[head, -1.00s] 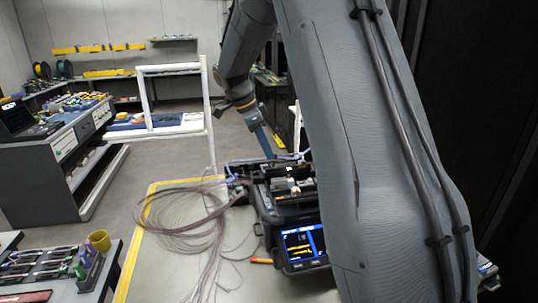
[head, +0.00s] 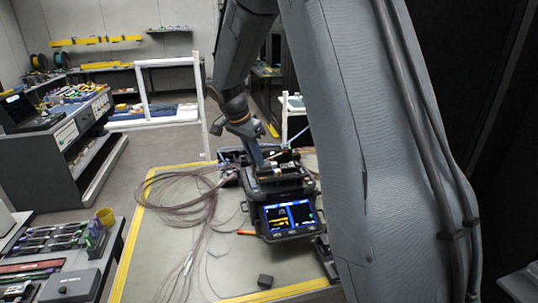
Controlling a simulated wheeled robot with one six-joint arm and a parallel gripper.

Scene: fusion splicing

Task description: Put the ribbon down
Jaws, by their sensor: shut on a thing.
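My gripper (head: 260,164) is at the back of the dark fusion splicer (head: 284,187), pointing down, with its tips just over the splicer's top. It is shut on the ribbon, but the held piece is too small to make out. The ribbon's thin brownish-pink strands (head: 178,190) lie in a loose coil on the table left of the splicer, and loose strands trail toward the front. The splicer's lit blue screen (head: 290,214) faces me.
The grey table (head: 230,268) has a yellow edge stripe. An orange pen-like item (head: 247,232) and a small dark block (head: 265,281) lie on it. A bench at left holds tools and a yellow cup (head: 105,217). The table's front middle is mostly clear.

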